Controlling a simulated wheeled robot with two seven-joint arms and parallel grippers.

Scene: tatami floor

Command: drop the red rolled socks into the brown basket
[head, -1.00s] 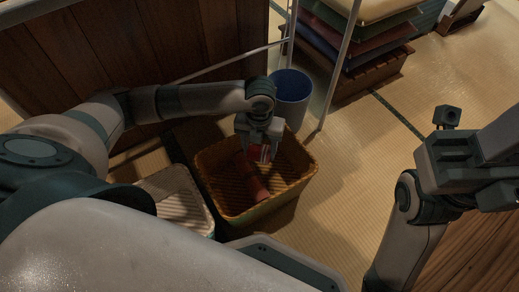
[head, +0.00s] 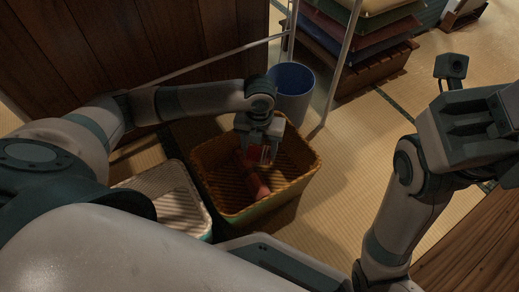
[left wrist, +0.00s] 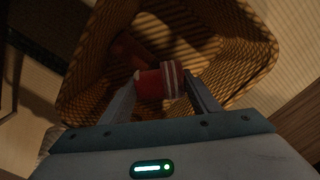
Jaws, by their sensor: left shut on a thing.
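The red rolled socks (left wrist: 150,84), with white stripes at one end, are between the fingers of my left gripper (left wrist: 160,88) in the left wrist view. In the head view my left gripper (head: 263,152) points down over the brown basket (head: 207,183), within the outline of its opening; its fingers partly hide the socks. The basket's woven wall also shows around the socks in the left wrist view (left wrist: 250,60). My right gripper (head: 480,125) is at the right edge of the head view; its fingers cannot be made out.
Another red item (head: 260,189) lies inside the basket. A pale tray-like bin (head: 172,195) stands to the basket's left. A blue bin (head: 293,98) and metal poles stand behind it, near a rack of stacked cushions (head: 365,40). Tatami right of the basket is clear.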

